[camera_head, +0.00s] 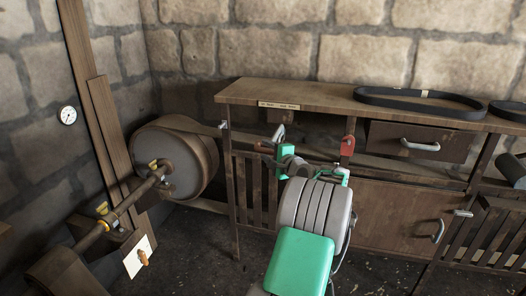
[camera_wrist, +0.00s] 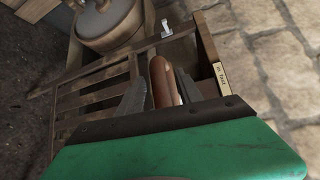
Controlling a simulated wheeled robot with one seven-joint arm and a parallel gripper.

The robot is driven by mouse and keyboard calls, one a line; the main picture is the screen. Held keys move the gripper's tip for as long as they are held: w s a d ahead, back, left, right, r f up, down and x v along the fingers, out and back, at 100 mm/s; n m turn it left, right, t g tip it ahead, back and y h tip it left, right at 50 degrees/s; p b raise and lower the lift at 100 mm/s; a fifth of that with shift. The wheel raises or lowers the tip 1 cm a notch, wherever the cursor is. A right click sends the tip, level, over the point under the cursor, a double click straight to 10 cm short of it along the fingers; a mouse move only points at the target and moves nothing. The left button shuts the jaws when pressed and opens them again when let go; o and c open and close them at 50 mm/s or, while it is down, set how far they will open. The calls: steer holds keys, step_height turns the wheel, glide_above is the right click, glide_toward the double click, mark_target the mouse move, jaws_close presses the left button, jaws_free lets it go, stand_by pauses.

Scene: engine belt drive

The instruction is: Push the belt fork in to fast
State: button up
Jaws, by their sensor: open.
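The belt fork's reddish-brown handle (camera_wrist: 160,78) shows in the wrist view between the two grey fingers of my gripper (camera_wrist: 160,92). The fingers are open, one on each side of it. I cannot tell whether either finger touches it. A small label (camera_wrist: 220,78) is on the bench edge beside the handle; it also shows in the head view (camera_head: 278,105), its words too small to read surely. In the head view my gripper (camera_head: 279,136) is below the bench edge, by the wooden rail, and partly hides the handle.
A large belt drum (camera_head: 183,158) and its shaft stand at the left. The wooden bench (camera_head: 315,94) carries a black belt (camera_head: 420,103). A red knob (camera_head: 348,145) hangs in front of it, right of my gripper. A drawer (camera_head: 418,142) and slatted panels lie below.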

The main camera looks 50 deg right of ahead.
steer(key=shift+x, duration=1.45)
steer(key=shift+c, duration=0.4)
